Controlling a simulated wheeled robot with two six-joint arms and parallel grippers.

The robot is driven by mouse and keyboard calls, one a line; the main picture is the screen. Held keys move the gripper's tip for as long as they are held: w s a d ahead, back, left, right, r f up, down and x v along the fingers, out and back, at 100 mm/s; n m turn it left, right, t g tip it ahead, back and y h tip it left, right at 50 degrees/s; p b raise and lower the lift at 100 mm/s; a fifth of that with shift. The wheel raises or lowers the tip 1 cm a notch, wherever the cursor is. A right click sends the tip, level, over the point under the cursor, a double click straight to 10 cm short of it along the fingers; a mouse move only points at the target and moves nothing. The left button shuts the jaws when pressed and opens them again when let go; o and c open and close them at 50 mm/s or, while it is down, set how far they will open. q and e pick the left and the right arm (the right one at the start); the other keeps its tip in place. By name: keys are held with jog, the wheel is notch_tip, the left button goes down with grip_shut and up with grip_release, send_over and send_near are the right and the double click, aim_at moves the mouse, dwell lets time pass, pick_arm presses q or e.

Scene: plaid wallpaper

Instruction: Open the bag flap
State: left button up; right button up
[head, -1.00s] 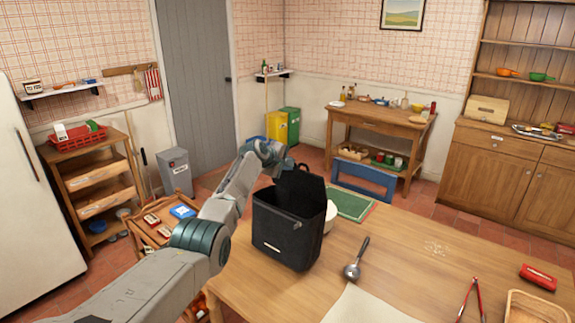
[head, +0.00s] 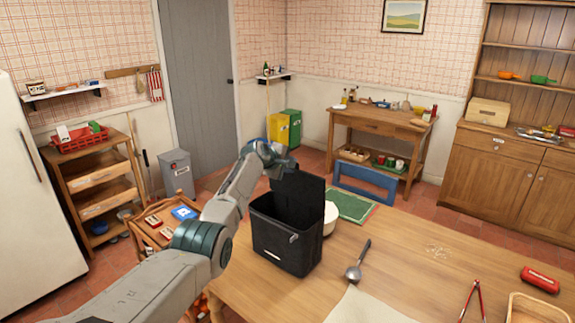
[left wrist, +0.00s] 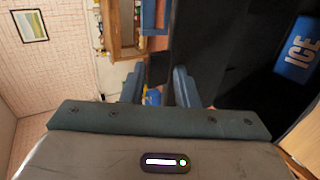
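The black bag (head: 284,240) stands upright on the wooden table, with a small light tag on its front. Its flap (head: 302,192) is raised at the back, and the dark mouth of the bag shows. My left gripper (head: 277,160) is at the flap's upper left edge; its fingers are mostly hidden in the head view. In the left wrist view the fingers (left wrist: 157,87) are apart, and the black flap (left wrist: 203,50) runs beside and behind the right finger. A blue ice pack (left wrist: 300,52) marked ICE shows beyond the flap. My right gripper is in neither view.
On the table (head: 415,285) are a ladle (head: 357,262), a green mat (head: 352,206), a white bowl (head: 330,218), red tongs (head: 472,300) and a red case (head: 540,279).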

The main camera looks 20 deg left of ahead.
pick_arm(q)
jog(key=b+v, duration=0.2)
jog(key=v, duration=0.9)
jog(key=shift+b, duration=0.35)
